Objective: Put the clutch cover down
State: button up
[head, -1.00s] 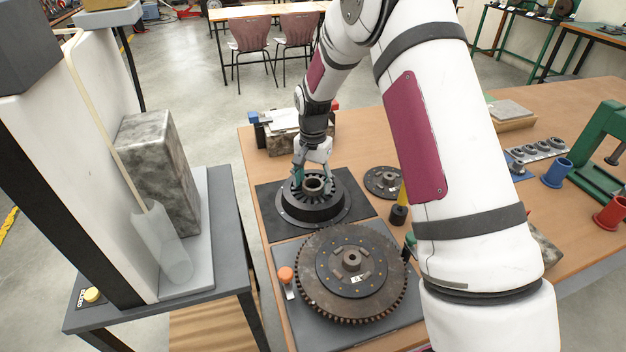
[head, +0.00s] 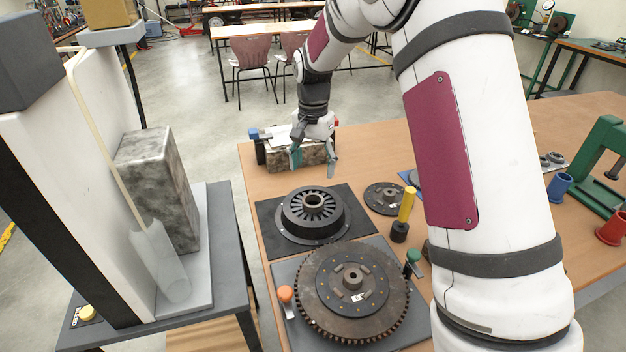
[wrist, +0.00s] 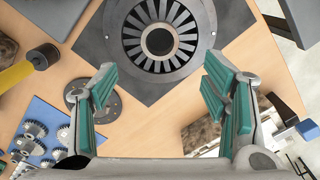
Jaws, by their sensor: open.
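The clutch cover (head: 293,218), a dark round housing with radial fingers and a central hub, lies flat on a dark square mat (head: 262,201) on the wooden table. It also shows at the top of the wrist view (wrist: 189,62). My gripper (head: 314,166) is open and empty, raised above the table behind the cover and apart from it. In the wrist view my gripper's green-padded fingers (wrist: 170,92) are spread wide with nothing between them.
A toothed flywheel (head: 318,303) with a clutch disc lies on a grey plate in front. A smaller disc (head: 377,197) and a yellow-handled tool (head: 407,204) are to the right. A stone-like block (head: 310,154) is behind. A grey side table (head: 225,245) stands left.

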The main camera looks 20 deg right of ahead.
jog(key=s+r+n+t, duration=0.2)
jog(key=s+r+n, duration=0.2)
jog(key=s+r, duration=1.3)
jog(key=s+f+n+t, duration=0.1)
jog(key=s+n, duration=0.4)
jog(key=s, duration=1.5)
jog(key=shift+a+f+t, duration=0.35)
jog(key=shift+f+t, duration=0.05)
jog(key=shift+f, duration=0.15)
jog(key=shift+w+r+p, duration=0.1)
jog(key=shift+r+p, duration=0.55)
jog(key=shift+r, duration=0.2)
